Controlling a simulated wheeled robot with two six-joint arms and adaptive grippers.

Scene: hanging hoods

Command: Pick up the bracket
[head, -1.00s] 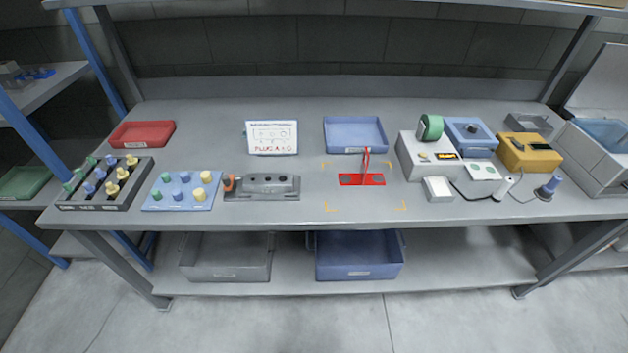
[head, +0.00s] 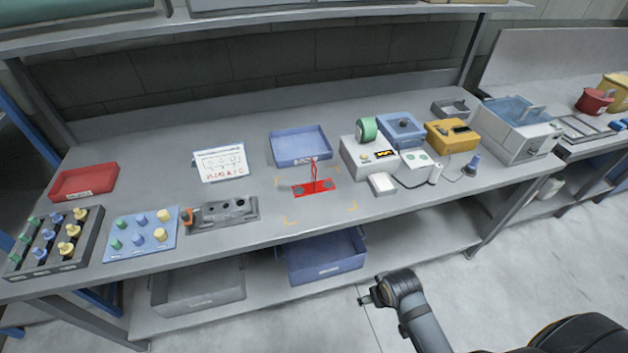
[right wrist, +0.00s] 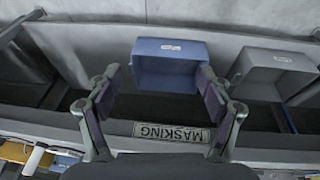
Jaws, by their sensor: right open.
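The bracket (head: 313,187) is a flat red plate with two dark round spots and a thin red upright loop. It lies on the bench top between yellow corner marks, in front of a blue tray. My right gripper (head: 366,293) is in front of the bench, low and to the right of the bracket, well apart from it. In the right wrist view my right gripper (right wrist: 160,76) is open and empty, with the bench's front edge and lower shelf beyond it. The bracket is not clearly visible in that view. My left gripper is out of view.
The blue tray (head: 301,146) stands behind the bracket. A grey box with a green roll (head: 367,129) and a small white box (head: 382,183) stand to its right. A dark fixture (head: 222,213) is to its left. A blue bin (head: 326,257) sits on the lower shelf.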

